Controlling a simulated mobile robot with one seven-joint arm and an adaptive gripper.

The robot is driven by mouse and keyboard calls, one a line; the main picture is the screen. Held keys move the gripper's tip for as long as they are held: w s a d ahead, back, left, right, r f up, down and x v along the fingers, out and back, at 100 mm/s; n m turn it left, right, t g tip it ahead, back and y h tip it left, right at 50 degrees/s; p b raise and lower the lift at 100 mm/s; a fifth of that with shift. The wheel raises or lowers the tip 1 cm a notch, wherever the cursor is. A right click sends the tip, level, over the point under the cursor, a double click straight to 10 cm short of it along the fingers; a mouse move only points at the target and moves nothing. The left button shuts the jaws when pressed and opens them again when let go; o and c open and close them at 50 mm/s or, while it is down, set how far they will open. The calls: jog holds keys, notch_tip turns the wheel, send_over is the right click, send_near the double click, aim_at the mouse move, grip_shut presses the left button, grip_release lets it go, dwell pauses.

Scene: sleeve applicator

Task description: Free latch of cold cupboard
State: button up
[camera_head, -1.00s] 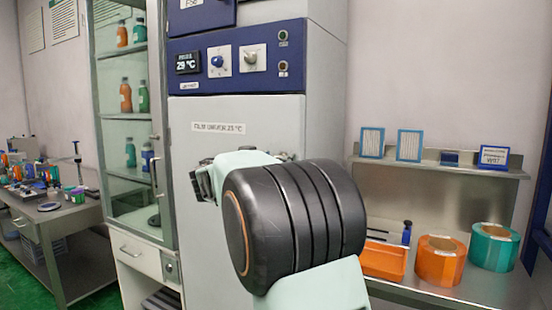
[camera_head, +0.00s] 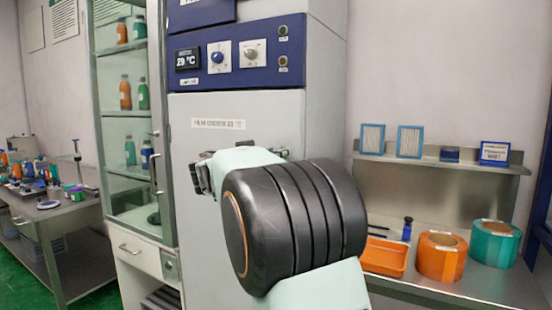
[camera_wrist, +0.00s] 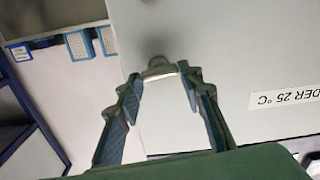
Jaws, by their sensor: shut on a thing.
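The cold cupboard (camera_head: 230,108) is a tall grey cabinet with a blue control panel; its door looks shut. A small metal latch (camera_wrist: 159,67) stands on the pale door face in the wrist view. My gripper (camera_wrist: 160,80) has its two blue-padded fingers on either side of the latch, shut on it at the tips. In the head view my gripper (camera_head: 203,175) is at the cupboard front, below the printed label. My arm hides the latch and the lower right of the door there.
A glass cabinet (camera_head: 128,207) with bottles stands close on the left. A steel bench (camera_head: 440,290) on the right holds an orange tray (camera_head: 384,257), an orange roll (camera_head: 441,257) and a teal roll (camera_head: 494,246). A cluttered table (camera_head: 55,212) stands far left.

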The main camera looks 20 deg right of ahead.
jog(key=n+b, duration=0.2)
jog(key=n, duration=0.1)
jog(key=shift+a+f, duration=0.1)
jog(key=shift+f, duration=0.1)
jog(key=n+b, duration=0.2)
jog(key=n, duration=0.3)
jog(key=shift+w, duration=0.1)
jog(key=n, duration=0.4)
jog(key=shift+n+p, duration=0.5)
jog(key=shift+n, duration=1.6)
jog(key=o, duration=1.2)
jog(key=shift+c, duration=0.2)
